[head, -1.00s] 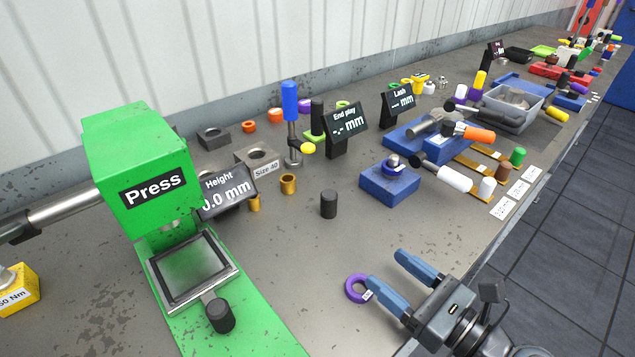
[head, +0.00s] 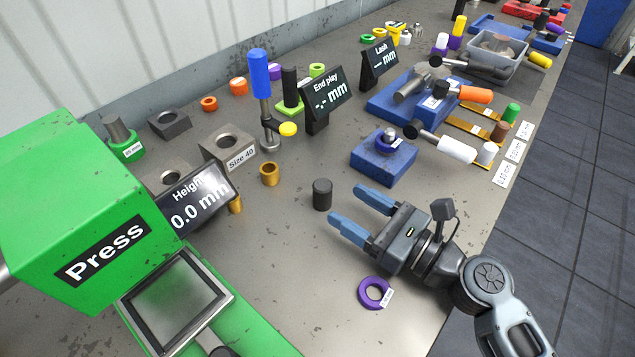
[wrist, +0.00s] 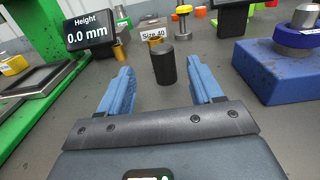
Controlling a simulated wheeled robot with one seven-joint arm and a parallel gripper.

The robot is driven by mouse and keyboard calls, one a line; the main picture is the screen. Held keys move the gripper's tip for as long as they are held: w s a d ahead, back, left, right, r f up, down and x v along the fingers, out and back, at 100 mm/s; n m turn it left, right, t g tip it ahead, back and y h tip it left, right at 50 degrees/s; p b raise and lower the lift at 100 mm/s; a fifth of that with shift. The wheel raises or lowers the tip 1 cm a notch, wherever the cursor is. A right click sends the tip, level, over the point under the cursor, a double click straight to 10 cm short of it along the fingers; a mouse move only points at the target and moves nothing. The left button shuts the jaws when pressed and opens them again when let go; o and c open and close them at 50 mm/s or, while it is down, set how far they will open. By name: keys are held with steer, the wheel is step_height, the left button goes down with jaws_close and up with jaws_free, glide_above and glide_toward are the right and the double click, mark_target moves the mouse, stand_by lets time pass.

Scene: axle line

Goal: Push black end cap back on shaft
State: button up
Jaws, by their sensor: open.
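A small black cylinder (head: 322,194), which looks like the end cap, stands upright on the bench in the head view. My gripper (head: 345,203) is open and empty, its blue fingers pointing at the cylinder. In the wrist view the cylinder (wrist: 163,66) stands ahead, between the lines of the two fingers and beyond their tips. A grey shaft-like part (head: 411,86) lies on a blue fixture (head: 382,108) at the back right. I cannot tell whether it is the shaft the cap belongs to.
A purple ring (head: 375,292) lies in front of my gripper. A blue block (head: 386,166) with a ringed part stands behind it. The green press (head: 75,215) and Height display (head: 193,200) are at left. A brass bushing (head: 269,174) stands behind the cylinder. Bare bench surrounds the cylinder.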

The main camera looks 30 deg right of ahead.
mark_target(329, 189)
steer(key=x, duration=0.2)
steer(key=p+x, duration=0.1)
steer(key=x, duration=0.1)
steer(key=p+x, duration=0.1)
steer(key=x, duration=0.1)
steer(key=shift+w+r, duration=0.15)
steer(key=shift+r, duration=0.2)
steer(key=shift+w+a+f, duration=0.15)
steer(key=shift+w, duration=0.4)
steer(key=shift+c, duration=0.3)
steer(key=c, duration=1)
